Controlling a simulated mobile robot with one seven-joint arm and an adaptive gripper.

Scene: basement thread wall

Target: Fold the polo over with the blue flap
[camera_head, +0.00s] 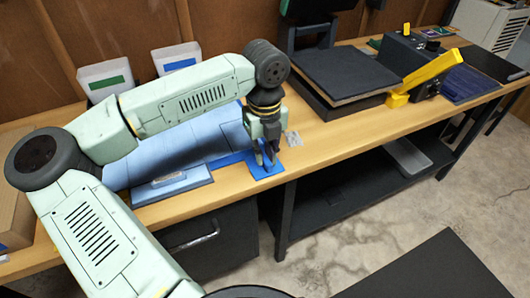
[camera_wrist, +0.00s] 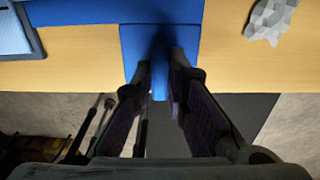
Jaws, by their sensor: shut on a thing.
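My gripper (camera_head: 270,156) is at the front edge of the bench, pointing down. Its fingers are closed around a narrow upright blue tab on the blue flap (camera_head: 266,172). The wrist view shows the blue flap (camera_wrist: 133,45) lying flat, with the tab between the fingertips (camera_wrist: 160,70). A light blue flat spread (camera_head: 190,138), which may be the polo, lies behind and left of the gripper. My arm hides part of it, and I cannot tell its full outline.
A blue pad with a pale bar (camera_head: 170,180) lies at the front edge, left of the gripper. A small grey crumpled piece (camera_head: 293,138) is close on the right. A black press (camera_head: 345,75) and yellow-handled device (camera_head: 428,75) stand farther right. Two white bins (camera_head: 104,78) stand behind.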

